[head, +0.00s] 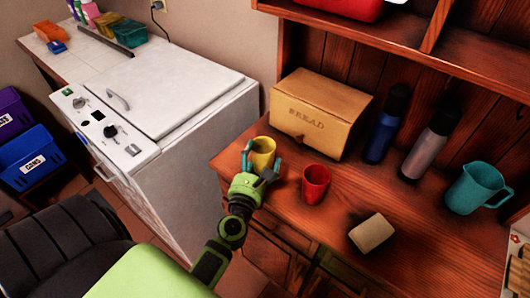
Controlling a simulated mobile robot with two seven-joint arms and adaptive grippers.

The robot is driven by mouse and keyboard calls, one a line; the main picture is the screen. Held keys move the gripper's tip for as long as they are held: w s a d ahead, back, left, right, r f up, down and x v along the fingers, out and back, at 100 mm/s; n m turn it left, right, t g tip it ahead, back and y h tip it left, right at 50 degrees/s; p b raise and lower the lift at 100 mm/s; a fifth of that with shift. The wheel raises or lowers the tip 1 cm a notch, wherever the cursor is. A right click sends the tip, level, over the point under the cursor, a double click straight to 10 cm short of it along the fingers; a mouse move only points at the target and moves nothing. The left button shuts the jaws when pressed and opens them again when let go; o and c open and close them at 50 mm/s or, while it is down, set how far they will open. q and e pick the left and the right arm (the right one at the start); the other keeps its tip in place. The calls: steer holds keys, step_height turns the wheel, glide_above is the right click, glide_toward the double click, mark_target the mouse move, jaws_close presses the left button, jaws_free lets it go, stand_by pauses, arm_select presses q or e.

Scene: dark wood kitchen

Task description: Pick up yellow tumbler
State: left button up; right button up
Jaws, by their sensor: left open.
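The yellow tumbler (263,150) stands upright on the wooden counter (335,225) near its left corner, in front of the bread box. My left gripper (260,163) is open at the tumbler, with teal fingers to its left and right. The lower part of the tumbler is hidden behind the gripper. I cannot tell whether the fingers touch it. My right gripper is not in view.
A red tumbler (315,184) stands close to the right of my gripper. The wooden bread box (318,112) is behind. A beige block (371,233), a blue bottle (387,125), a grey bottle (430,145) and a teal pitcher (476,187) are further right. A white appliance (190,165) adjoins on the left.

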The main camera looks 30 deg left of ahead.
mark_target(262, 146)
arm_select(q)
steer(key=shift+w+a+r+p, duration=0.15)
steer(key=shift+w+a, duration=0.1)
steer(key=shift+w, duration=0.25)
steer(key=shift+w+a+r+p, duration=0.1)
steer(key=shift+w+a+p, duration=0.1)
steer(key=shift+w, duration=0.25)
steer(key=shift+x, duration=1.25)
steer(key=shift+w+a+f, duration=0.15)
steer(key=shift+w+f, duration=0.1)
steer(key=c, duration=0.9)
steer(key=shift+c, duration=0.3)
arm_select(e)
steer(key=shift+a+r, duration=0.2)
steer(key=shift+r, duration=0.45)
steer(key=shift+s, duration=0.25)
